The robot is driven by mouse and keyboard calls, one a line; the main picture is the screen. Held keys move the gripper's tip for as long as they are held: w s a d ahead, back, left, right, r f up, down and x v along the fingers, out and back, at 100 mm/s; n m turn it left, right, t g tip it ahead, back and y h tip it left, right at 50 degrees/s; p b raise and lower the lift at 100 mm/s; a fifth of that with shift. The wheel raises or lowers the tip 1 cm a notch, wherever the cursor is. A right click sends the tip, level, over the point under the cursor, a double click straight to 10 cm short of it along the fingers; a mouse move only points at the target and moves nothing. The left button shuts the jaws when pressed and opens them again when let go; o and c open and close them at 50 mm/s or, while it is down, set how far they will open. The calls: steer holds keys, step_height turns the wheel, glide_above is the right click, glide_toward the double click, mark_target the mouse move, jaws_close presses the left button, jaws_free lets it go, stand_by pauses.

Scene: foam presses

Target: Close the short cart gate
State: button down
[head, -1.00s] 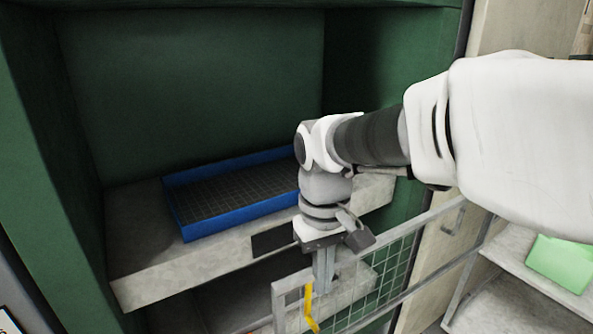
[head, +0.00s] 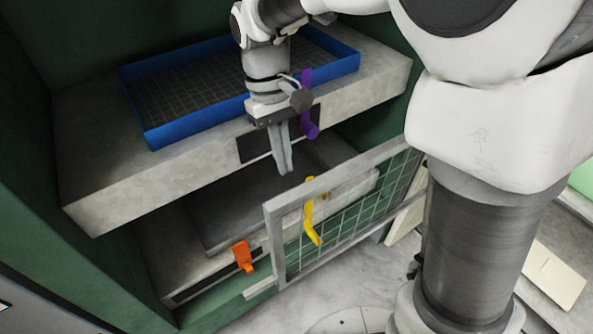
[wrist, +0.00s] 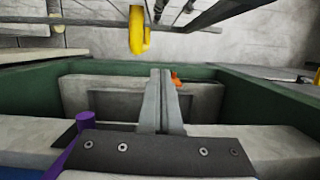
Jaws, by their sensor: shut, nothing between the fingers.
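A grey-framed wire-mesh gate (head: 337,179) with a yellow handle (head: 312,222) stands at an angle in front of the green press, its left end near an orange latch piece (head: 243,256). It appears to be the short cart gate. My gripper (head: 287,172) is shut and empty, pointing down on the press side of the gate, just above and left of its top rail, in front of the upper shelf. In the wrist view my shut fingers (wrist: 160,98) point away, with the yellow handle (wrist: 138,30) beyond at the top and apart from them. The orange piece (wrist: 176,79) is partly hidden behind the fingertips.
A blue tray (head: 199,129) with a dark grid floor lies on the upper grey shelf (head: 190,168). A purple handle (head: 309,131) stands close beside my gripper. A lower dark shelf lies below. Open floor (head: 345,303) shows in front of the gate.

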steer(key=s+d+f, duration=0.3)
steer(key=s+f, duration=0.2)
steer(key=f, duration=0.4)
steer(key=shift+s+f, duration=0.25)
steer(key=shift+s, duration=0.05)
steer(key=shift+s+d, duration=0.1)
